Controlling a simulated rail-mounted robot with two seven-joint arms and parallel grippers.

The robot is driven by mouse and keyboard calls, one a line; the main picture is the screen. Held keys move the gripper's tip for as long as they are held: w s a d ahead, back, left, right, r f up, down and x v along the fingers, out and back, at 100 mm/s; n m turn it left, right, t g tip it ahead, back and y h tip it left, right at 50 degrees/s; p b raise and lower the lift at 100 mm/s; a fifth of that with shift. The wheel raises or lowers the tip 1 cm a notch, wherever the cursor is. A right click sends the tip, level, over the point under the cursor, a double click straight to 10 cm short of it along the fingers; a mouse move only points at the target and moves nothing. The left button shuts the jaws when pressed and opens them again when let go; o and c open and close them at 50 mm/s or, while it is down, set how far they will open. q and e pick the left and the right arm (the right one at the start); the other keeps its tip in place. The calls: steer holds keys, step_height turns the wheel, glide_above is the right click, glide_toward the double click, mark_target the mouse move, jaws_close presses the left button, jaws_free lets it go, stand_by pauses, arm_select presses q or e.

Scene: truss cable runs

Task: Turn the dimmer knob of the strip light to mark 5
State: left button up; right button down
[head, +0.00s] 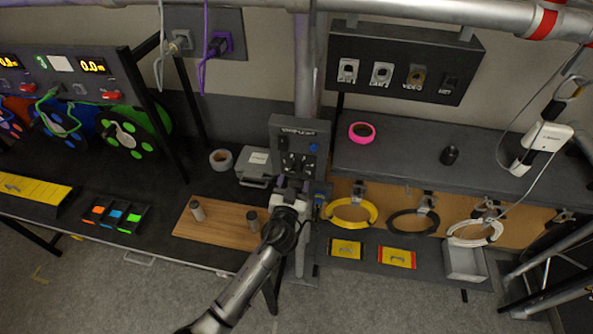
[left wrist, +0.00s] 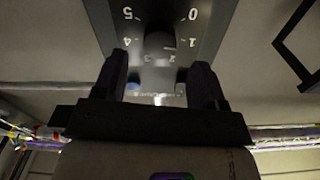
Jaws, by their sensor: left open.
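The grey control panel (head: 300,138) stands upright at the middle of the head view, on the front of the post. In the left wrist view the panel (left wrist: 208,40) shows upside-down marks, with 5 and 4 on the left and 0 and 1 on the right. The dark round knob (left wrist: 158,45) lies among these marks. I cannot tell which mark it points at. My left gripper (left wrist: 159,78) is open, its fingers to either side below the knob in that view, with no clear contact. In the head view my left gripper (head: 291,187) is at the panel's lower part and hides some of it.
A blue button (head: 314,147) is on the panel's right side. A grey case (head: 256,165) and a wooden board (head: 222,222) with two dark cylinders are to the left. Yellow (head: 351,213), black and white cable coils hang to the right. A pink tape roll (head: 361,131) lies on the shelf.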

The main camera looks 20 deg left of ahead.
mark_target(296, 172)
arm_select(q)
steer(key=shift+w+a, duration=0.2)
steer(key=shift+w, duration=1)
steer(key=shift+w+a, duration=0.2)
steer(key=shift+w, duration=1)
steer(key=c, duration=0.9)
